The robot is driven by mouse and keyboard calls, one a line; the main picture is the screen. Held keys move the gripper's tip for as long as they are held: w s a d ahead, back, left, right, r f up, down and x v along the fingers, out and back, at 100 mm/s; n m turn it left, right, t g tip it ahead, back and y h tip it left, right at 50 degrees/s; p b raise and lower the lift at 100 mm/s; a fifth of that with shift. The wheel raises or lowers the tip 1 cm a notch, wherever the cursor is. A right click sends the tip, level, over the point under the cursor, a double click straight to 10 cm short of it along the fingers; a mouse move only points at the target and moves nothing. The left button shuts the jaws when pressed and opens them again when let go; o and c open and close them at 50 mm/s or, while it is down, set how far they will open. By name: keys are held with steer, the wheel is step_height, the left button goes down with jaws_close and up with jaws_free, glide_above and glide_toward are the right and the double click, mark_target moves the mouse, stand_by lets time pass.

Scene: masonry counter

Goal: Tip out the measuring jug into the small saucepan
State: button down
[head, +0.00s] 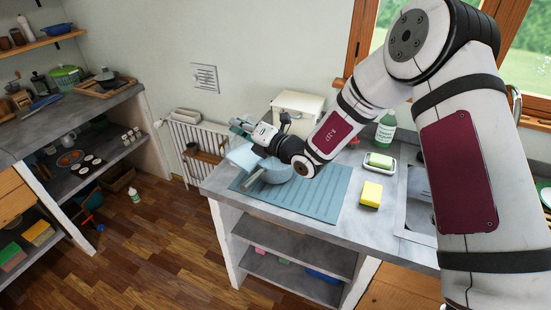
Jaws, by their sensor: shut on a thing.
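The measuring jug (243,155) looks pale blue and is partly hidden by my gripper and wrist. My gripper (243,127) is shut on it at the left end of the counter. The jug appears tilted, beside or over the left side of the small saucepan (279,174); I cannot tell whether they touch. The saucepan is blue-grey and sits on the ribbed blue mat (325,187), its handle pointing toward the front left. My wrist hides part of its rim. The jug's contents and the pan's inside cannot be made out.
A cream bin (298,108) stands behind the pan. A yellow sponge (371,194), a soap dish (379,164) and a green bottle (386,130) are to the right, near the sink (418,212). The mat's right part is clear. The counter (214,183) ends just left of the mat.

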mark_target(254, 121)
steer(key=shift+w+d, duration=0.1)
steer(key=shift+w, duration=0.05)
stand_by(0.6)
steer(key=shift+w+d+m+b, duration=0.6)
steer(key=shift+w+m+b, duration=0.2)
steer(key=shift+m+b, duration=0.25)
stand_by(2.7)
steer(key=shift+m, duration=0.95)
steer(key=shift+w+d+f+b, duration=0.4)
steer(key=shift+w+d+b, duration=0.15)
steer(key=shift+w+b, duration=0.2)
steer(key=shift+w+d+f+b, duration=0.35)
steer(key=shift+w+d+b, duration=0.25)
steer(key=shift+w, duration=0.2)
